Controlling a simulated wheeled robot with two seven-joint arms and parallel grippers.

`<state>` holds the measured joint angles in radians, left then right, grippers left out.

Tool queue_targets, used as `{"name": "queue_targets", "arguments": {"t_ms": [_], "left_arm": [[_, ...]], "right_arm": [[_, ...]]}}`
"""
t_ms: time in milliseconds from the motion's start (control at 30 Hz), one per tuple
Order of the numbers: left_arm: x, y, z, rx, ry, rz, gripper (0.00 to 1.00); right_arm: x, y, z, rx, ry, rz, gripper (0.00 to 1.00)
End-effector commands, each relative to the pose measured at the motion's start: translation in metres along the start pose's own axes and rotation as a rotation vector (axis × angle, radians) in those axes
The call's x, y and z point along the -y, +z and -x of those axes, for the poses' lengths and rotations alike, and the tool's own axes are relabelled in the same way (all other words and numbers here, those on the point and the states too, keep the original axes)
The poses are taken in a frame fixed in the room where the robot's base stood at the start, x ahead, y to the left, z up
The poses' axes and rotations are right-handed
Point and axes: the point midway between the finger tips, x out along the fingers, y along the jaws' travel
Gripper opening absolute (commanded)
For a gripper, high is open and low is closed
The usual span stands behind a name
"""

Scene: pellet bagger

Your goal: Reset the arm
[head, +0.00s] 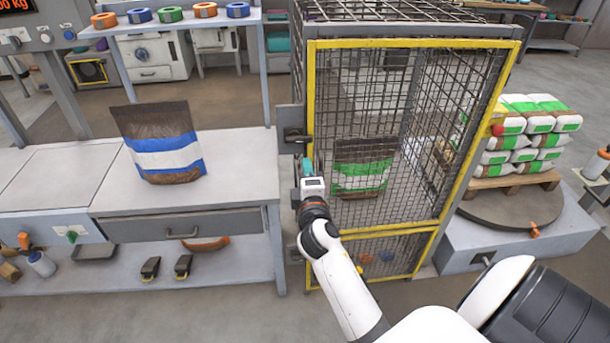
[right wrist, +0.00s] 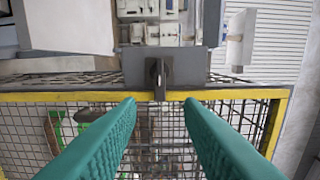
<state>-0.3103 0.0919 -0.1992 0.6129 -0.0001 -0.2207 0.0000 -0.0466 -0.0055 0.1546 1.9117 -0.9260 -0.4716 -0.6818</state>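My right gripper (head: 307,165) is at the left post of the yellow-framed mesh cage door (head: 375,150), just below a grey latch box (head: 294,136). In the right wrist view its two teal fingers (right wrist: 160,100) are spread apart with nothing held between them. A dark latch handle (right wrist: 158,75) on a grey plate shows ahead, lined up with the gap; whether a finger touches it I cannot tell. The door looks closed. My right arm reaches in from the lower right. My left gripper is not in view.
A brown bag with a green and white band (head: 362,170) stands inside the cage. A brown bag with a blue band (head: 163,145) stands on the left bench (head: 245,170). White and green bags (head: 525,130) are stacked on a pallet at right. The floor before the bench looks clear.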

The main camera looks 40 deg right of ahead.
Motion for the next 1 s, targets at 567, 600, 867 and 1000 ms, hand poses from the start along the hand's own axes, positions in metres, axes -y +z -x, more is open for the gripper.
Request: {"name": "queue_targets", "arguments": {"t_ms": [567, 600, 867, 1000], "left_arm": [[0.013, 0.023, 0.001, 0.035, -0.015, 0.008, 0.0], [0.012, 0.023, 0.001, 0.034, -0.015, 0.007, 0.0], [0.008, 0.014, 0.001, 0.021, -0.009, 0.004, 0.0], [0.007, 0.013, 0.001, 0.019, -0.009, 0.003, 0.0]], "right_arm": [[0.0, -0.001, -0.002, 0.002, -0.001, 0.0, 0.34], [0.0, -0.001, -0.002, 0.002, -0.001, 0.0, 0.34], [-0.041, 0.01, 0.0, 0.038, 0.083, -0.038, 0.34], [-0.129, 0.028, 0.016, 0.094, 0.269, -0.132, 0.34]]}}
